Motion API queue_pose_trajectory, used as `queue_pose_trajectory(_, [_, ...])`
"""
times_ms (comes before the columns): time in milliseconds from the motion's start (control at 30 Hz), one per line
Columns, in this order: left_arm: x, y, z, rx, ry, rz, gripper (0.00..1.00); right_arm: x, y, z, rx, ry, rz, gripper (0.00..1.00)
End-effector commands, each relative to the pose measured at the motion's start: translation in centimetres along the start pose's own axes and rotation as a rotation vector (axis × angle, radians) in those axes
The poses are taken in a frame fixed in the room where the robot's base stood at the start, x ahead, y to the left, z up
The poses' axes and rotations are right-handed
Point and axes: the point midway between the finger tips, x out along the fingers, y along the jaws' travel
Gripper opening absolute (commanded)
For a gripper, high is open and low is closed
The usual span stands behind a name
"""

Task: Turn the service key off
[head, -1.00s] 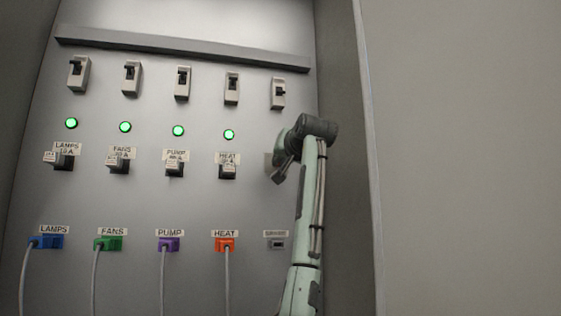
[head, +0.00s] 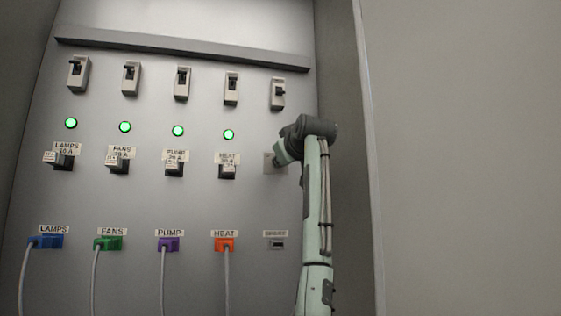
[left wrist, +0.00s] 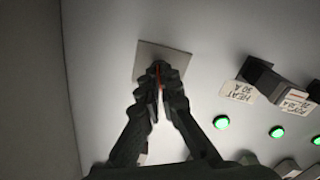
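A pale square plate (head: 268,163) sits on the panel to the right of the HEAT fuse; it also shows in the left wrist view (left wrist: 178,62). In the left wrist view, my left gripper (left wrist: 160,76) has its fingertips close together in front of this plate. A thin red piece, which looks like the service key (left wrist: 161,88), shows between the fingers; most of it is hidden by them, so its turn angle cannot be read. In the head view, my left gripper's wrist and arm stand right of the plate. My right gripper is not in view.
The HEAT fuse (head: 227,170) is left of the plate, with a lit green lamp (head: 229,134) above it. A breaker switch (head: 278,93) is above the plate and a grey socket (head: 277,244) below. The cabinet side wall (head: 343,160) is close on the right.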

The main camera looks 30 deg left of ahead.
Motion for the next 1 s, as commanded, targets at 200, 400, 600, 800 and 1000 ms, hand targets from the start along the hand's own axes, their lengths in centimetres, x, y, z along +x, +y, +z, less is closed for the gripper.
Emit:
queue_pose_trajectory(200, [-0.05, 0.02, -0.03, -0.056, 0.001, 0.000, 0.00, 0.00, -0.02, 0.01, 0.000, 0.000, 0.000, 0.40])
queue_pose_trajectory(400, [-0.04, 0.02, -0.04, -0.070, 0.001, 0.000, 0.00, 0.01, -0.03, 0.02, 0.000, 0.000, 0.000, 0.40])
queue_pose_trajectory(600, [-0.04, 0.01, -0.04, -0.070, 0.001, 0.000, 0.00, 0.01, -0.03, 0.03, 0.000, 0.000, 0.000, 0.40])
queue_pose_trajectory(800, [-0.04, 0.01, -0.03, -0.070, 0.001, 0.000, 0.17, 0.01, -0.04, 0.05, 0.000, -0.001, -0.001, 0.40])
queue_pose_trajectory(1000, [-0.02, 0.01, -0.02, -0.069, 0.001, 0.000, 0.24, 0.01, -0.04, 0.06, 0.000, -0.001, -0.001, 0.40])
